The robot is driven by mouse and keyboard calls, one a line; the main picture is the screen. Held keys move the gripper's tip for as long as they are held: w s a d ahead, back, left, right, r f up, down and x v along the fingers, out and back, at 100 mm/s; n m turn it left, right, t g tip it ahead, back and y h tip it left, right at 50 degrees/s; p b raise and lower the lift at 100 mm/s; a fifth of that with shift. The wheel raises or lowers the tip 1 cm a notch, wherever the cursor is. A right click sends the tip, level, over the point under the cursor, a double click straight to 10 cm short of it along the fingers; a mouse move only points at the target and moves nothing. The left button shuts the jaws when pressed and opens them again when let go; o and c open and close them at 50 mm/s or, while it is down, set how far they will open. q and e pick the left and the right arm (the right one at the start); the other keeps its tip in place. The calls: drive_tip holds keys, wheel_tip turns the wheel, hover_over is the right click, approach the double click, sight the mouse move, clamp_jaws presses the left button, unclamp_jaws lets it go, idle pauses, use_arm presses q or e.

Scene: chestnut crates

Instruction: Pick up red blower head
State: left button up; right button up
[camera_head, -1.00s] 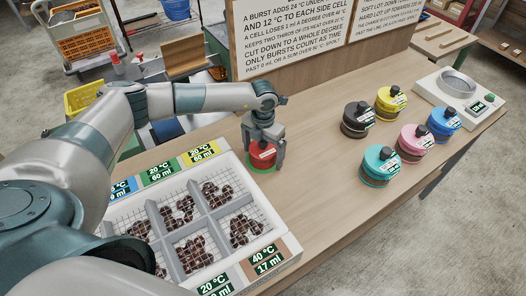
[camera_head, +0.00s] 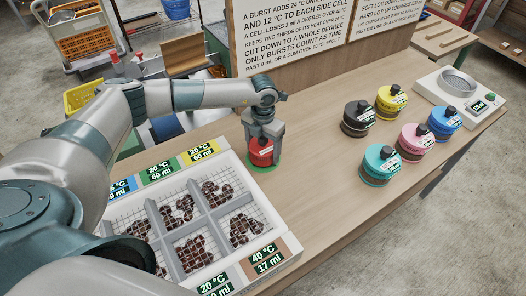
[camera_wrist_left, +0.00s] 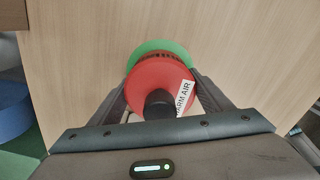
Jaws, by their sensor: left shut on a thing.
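The red blower head (camera_head: 260,157) has a dark knob on top and a white label reading "ARM AIR" in the left wrist view (camera_wrist_left: 160,82). It is on the table just past the crate's far right corner, over a green disc (camera_head: 262,168). The green disc also shows beyond the head in the left wrist view (camera_wrist_left: 160,46). My left gripper (camera_head: 264,150) points down from above with its fingers on either side of the head, shut on it. I cannot tell whether the head is clear of the disc. My right gripper is not in view.
A white crate (camera_head: 287,262) with gridded cells of chestnuts stands at the near left. Black (camera_head: 357,120), yellow (camera_head: 390,102), cyan (camera_head: 378,168), pink (camera_head: 413,144) and blue (camera_head: 444,124) heads stand to the right, near a white scale (camera_head: 440,85). A sign board (camera_head: 330,60) stands behind.

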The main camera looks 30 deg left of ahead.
use_arm(q)
wheel_tip(320, 180, up, 8)
drive_tip(key=b, duration=0.2)
drive_tip(key=shift+w+f+b, duration=0.1)
drive_tip(key=shift+f+b, duration=0.15)
drive_tip(key=shift+b, duration=0.1)
drive_tip(key=shift+r, duration=0.8)
drive_tip(key=shift+d, duration=0.1)
